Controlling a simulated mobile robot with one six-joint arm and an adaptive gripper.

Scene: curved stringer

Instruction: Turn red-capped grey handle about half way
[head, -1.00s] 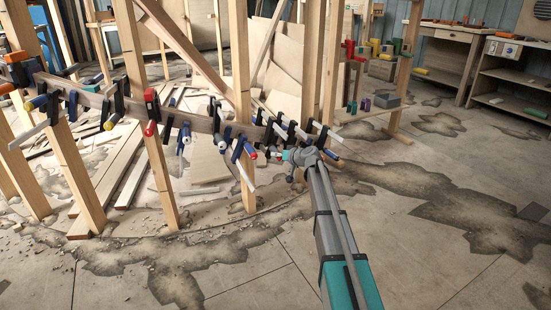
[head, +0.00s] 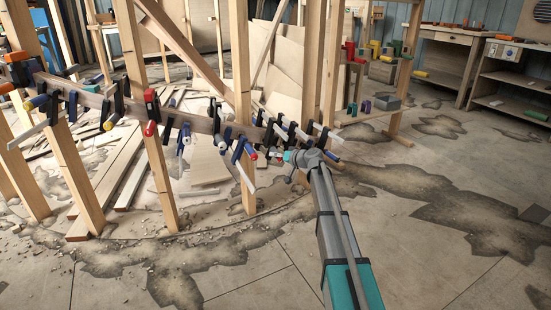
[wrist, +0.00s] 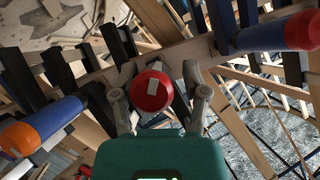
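In the wrist view, a round red cap (wrist: 152,91) with a pale rectangular mark faces the camera, end on. The grey handle behind it is mostly hidden by the cap. My gripper (wrist: 161,88) is open, with one grey finger on each side of the cap. A gap shows between the cap and the right finger; the left finger is closer, and I cannot tell whether it touches. In the head view, my gripper (head: 300,160) is at the right end of the row of clamps, and the red cap there cannot be told apart for certain.
A blue handle with a red end (wrist: 280,33) is at the upper right of the wrist view. A blue handle with an orange end (wrist: 40,127) is at the lower left. Dark clamp bars stand close around on the curved wooden stringer (head: 90,98). Open floor lies at right.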

